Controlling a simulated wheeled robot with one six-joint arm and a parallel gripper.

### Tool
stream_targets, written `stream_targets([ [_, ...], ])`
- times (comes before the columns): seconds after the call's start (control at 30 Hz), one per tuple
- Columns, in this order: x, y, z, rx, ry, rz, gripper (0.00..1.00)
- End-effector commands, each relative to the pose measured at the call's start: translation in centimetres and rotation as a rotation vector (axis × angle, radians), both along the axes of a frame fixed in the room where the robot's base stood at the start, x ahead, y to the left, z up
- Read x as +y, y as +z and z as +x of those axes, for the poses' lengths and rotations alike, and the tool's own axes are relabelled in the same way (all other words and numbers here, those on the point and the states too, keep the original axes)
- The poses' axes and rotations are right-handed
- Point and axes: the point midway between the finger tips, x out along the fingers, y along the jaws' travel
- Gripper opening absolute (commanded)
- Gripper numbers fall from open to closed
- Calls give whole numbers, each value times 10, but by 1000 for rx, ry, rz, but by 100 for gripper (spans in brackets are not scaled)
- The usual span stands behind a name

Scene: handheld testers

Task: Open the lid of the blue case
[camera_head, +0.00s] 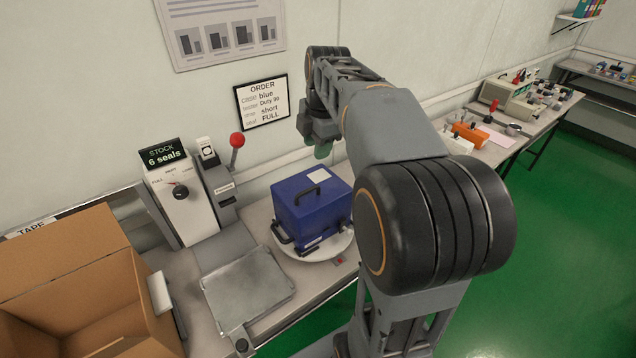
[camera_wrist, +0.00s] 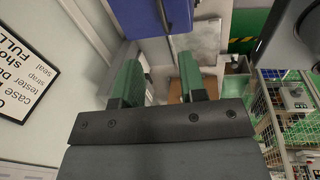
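The blue case (camera_head: 312,212) sits on a round white plate (camera_head: 341,246) on the bench, and its lid looks shut. It has a dark handle (camera_head: 307,194) on top and dark fittings at its front. My gripper (camera_head: 322,150) is in the air above and behind the case, apart from it. In the wrist view my gripper (camera_wrist: 162,72) shows two green fingers spread apart with nothing between them. The blue case (camera_wrist: 145,14) is at the top edge there, just beyond the fingertips, and only partly in view.
A seal machine (camera_head: 178,200) with a red-knobbed lever (camera_head: 237,140) stands left of the case. A metal plate (camera_head: 247,288) lies in front, and an open cardboard box (camera_head: 85,280) is at left. An order sign (camera_head: 262,103) hangs on the wall behind. Another bench (camera_head: 500,137) stands at right.

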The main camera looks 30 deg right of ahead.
Motion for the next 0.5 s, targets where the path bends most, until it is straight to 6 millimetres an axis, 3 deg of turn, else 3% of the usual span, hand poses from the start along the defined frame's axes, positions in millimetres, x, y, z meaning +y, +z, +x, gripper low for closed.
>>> stream_targets([
  [0.27,1,-19,2,6,88,-13,38],
  [0.5,1,-64,9,8,84,-12,38],
])
